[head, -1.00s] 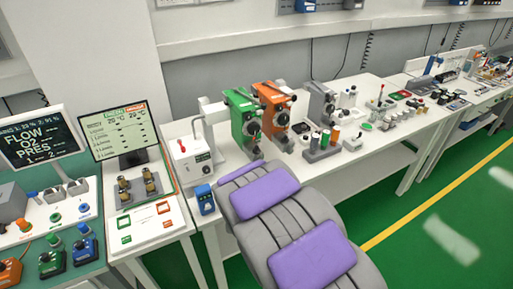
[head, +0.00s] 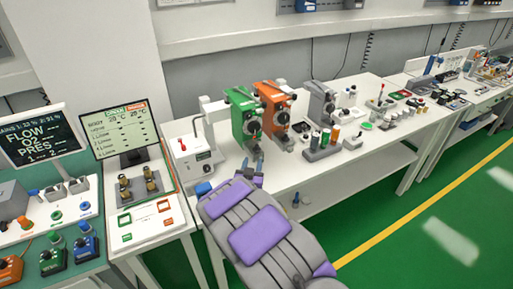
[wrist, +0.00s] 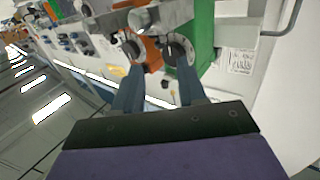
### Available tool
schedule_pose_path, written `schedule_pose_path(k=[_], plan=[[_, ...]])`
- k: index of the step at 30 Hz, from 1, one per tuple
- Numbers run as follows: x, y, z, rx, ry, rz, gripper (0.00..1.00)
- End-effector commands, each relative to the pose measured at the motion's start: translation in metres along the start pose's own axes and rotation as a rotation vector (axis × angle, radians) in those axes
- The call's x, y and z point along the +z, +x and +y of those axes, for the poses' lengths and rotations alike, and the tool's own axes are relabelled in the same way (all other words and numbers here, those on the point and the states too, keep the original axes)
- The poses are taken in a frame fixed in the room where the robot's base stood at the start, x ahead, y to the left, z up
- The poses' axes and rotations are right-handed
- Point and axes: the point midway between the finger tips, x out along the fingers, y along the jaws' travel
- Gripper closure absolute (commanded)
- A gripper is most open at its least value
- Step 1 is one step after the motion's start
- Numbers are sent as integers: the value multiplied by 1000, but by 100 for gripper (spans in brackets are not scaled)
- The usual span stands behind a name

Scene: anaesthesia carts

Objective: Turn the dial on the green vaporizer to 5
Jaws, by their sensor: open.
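The green vaporizer (head: 240,104) stands on the white bench, with its dark round dial (head: 254,128) facing front. In the wrist view the green vaporizer (wrist: 202,28) is at upper right and its dial (wrist: 180,52) is just beyond one fingertip. My gripper (head: 252,165) is open and empty, in front of and below that dial in the head view. In the wrist view my gripper (wrist: 160,72) has its fingers spread, one toward the green vaporizer's dial and the other toward the orange one's. The dial's number is too small to read.
An orange vaporizer (head: 271,98) stands close to the right of the green one, and a grey one (head: 320,100) stands further right. A white box with a red lever (head: 190,155) is to the left. A blue device (head: 203,189) is partly hidden by my arm.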

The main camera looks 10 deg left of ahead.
Motion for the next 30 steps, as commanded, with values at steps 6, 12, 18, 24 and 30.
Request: schedule_pose_path(k=[6, 12, 18, 24, 30], plan=[[1, 37, 1, 3, 2, 0, 59], [0, 67, 1, 2, 3, 3, 59], [1, 91, 0, 1, 2, 0, 59], [-1, 104, 0, 0, 1, 3, 59], [-1, 107, 0, -1, 0, 1, 59]])
